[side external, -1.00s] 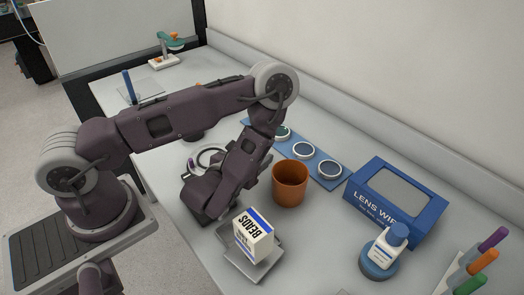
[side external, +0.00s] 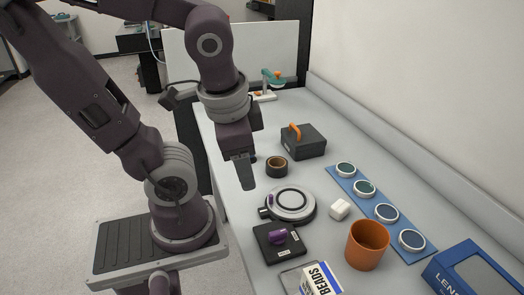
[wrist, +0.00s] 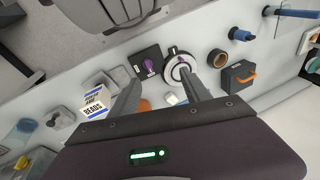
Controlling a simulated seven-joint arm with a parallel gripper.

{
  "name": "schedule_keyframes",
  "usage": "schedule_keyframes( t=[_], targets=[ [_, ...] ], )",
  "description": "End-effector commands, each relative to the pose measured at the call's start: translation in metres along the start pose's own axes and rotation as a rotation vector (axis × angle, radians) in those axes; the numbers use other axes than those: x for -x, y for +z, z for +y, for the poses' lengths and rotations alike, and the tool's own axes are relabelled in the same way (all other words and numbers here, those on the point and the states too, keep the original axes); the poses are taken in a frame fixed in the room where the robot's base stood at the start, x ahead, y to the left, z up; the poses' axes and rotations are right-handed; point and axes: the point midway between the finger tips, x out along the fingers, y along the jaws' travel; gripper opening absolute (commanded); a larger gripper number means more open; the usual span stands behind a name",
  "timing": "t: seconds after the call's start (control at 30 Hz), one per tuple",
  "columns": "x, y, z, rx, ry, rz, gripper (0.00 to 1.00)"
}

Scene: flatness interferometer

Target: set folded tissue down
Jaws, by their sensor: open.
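The folded tissue (side external: 340,209) is a small white block lying on the grey bench, between the round grey stage and the brown cup. It also shows in the wrist view (wrist: 171,98), seen between my fingers. My gripper (side external: 246,182) is raised above the bench, left of the tissue and apart from it. In the wrist view my gripper (wrist: 158,84) has its two fingers spread with nothing held between them.
A round grey stage (side external: 291,203), black block with purple knob (side external: 279,243), brown cup (side external: 367,245) and beads box (side external: 320,280) stand nearby. A blue strip with several lenses (side external: 375,201) lies right. A tape roll (side external: 277,167) and black case (side external: 303,142) stand behind.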

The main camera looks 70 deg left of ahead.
Motion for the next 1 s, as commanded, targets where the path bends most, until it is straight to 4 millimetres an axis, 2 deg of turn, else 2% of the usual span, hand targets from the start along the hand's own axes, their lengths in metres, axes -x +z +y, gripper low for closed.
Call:
schedule_keyframes(
  t=[0.03, 0.1, 0.2, 0.57, 0.67, 0.7, 0.77, 0.87, 0.9, 0.97, 1.0],
  targets=[
    [0.014, -0.012, 0.009, 0.073, 0.058, 0.113, 0.55],
    [0.032, -0.025, 0.02, 0.146, 0.126, 0.229, 0.55],
    [0.045, -0.033, 0.025, 0.19, 0.172, 0.305, 0.71],
    [0.045, -0.034, 0.026, 0.192, 0.177, 0.307, 0.71],
    [0.045, -0.045, 0.023, 0.147, 0.165, 0.284, 0.71],
    [0.043, -0.057, 0.019, 0.097, 0.152, 0.26, 0.71],
    [0.036, -0.082, 0.011, -0.01, 0.132, 0.212, 0.71],
    [0.008, -0.134, -0.002, -0.241, 0.11, 0.119, 0.71],
    [-0.009, -0.154, -0.007, -0.336, 0.108, 0.083, 0.71],
    [-0.04, -0.18, -0.012, -0.478, 0.115, 0.028, 0.71],
    [-0.063, -0.196, -0.014, -0.57, 0.124, -0.004, 0.71]
  ],
)
